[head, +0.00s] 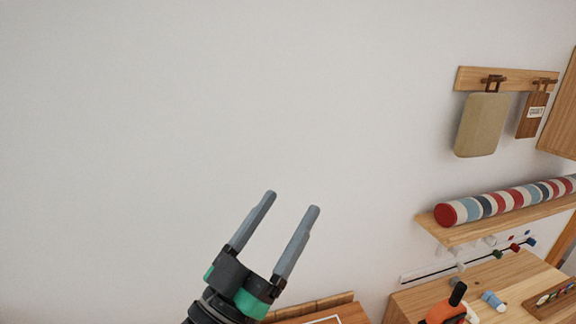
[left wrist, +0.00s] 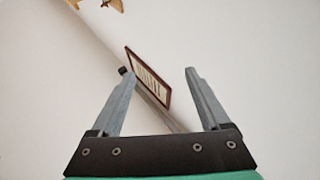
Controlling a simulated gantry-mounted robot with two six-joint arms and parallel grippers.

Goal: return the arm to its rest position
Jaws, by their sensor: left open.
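My left gripper (head: 293,202) is raised in front of the plain white wall (head: 150,120) in the head view, its two grey fingers pointing up and slightly right. The fingers are apart with nothing between them. In the left wrist view the same gripper (left wrist: 158,75) shows both fingers spread and empty. My right gripper is not in either view.
At the right are a wall rack (head: 508,79) with hanging boards, a shelf (head: 500,219) bearing a striped roll (head: 505,200), and a wooden surface (head: 500,280) with small items. A dark-framed picture (left wrist: 148,75) shows behind the fingers. The wall area left is clear.

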